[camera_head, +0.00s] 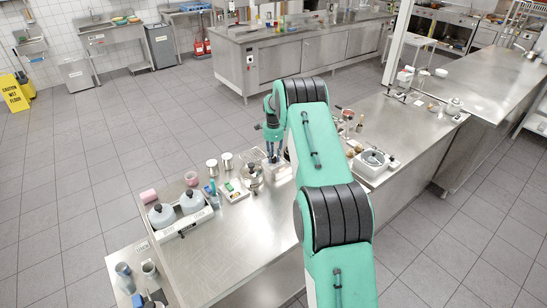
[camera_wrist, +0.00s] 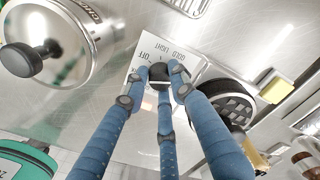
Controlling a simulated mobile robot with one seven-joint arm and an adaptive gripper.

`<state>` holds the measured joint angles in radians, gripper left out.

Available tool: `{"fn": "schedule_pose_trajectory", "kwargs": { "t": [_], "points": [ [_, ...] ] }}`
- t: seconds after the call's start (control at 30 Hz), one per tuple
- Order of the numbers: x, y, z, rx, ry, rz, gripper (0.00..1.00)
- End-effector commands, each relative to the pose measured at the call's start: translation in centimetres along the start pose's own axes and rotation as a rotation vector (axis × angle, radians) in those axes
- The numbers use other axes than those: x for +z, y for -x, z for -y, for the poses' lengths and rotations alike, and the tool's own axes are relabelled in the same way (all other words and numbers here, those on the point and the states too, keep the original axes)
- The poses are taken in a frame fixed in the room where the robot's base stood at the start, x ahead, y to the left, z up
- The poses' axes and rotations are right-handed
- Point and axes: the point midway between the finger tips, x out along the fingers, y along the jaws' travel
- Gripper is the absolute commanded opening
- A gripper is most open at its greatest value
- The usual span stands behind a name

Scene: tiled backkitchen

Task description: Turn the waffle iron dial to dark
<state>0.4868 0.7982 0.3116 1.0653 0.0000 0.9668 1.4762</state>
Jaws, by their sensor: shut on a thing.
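The waffle iron's dial (camera_wrist: 160,76) is a black knob on a pale plate (camera_wrist: 138,90) in the wrist view. The printed words OFF, GOLD and LIGHT show on the plate beyond it; other marks are covered by my fingers. My gripper (camera_wrist: 161,72) has its blue fingers closed around the dial. The dial's pointer direction cannot be made out. A round black gridded waffle plate (camera_wrist: 230,101) lies just right of the dial. In the head view my gripper (camera_head: 273,157) points down at the steel counter, and the dial is too small and hidden to see.
A steel pot with a black lid knob (camera_wrist: 28,58) stands close on the left in the wrist view. A yellow block (camera_wrist: 276,91) lies to the right. In the head view, two domed containers (camera_head: 177,210) stand on the counter (camera_head: 225,250). The counter's front is mostly clear.

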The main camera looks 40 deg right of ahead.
Motion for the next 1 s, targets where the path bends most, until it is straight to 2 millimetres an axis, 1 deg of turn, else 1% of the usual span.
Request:
{"fn": "schedule_pose_trajectory", "kwargs": {
  "t": [0.1, 0.13, 0.2, 0.5, 0.67, 0.77, 0.87, 1.0],
  "points": [
    [0.0, 0.2, 0.1, -0.004, 0.001, 0.000, 0.00],
    [0.0, 0.2, 0.1, -0.004, 0.001, 0.000, 0.29],
    [0.0, 0.2, 0.1, -0.003, 0.001, 0.000, 0.43],
    [0.0, 0.1, 0.1, -0.001, 0.001, 0.000, 0.44],
    [0.0, 0.5, 0.1, -0.002, 0.001, 0.000, 0.44],
    [0.0, 1.2, 0.1, -0.001, 0.001, 0.000, 0.44],
    [0.0, 2.3, 0.1, -0.002, 0.001, 0.000, 0.44],
    [0.0, 4.3, 0.1, -0.004, 0.001, 0.000, 0.44]
  ]
}}
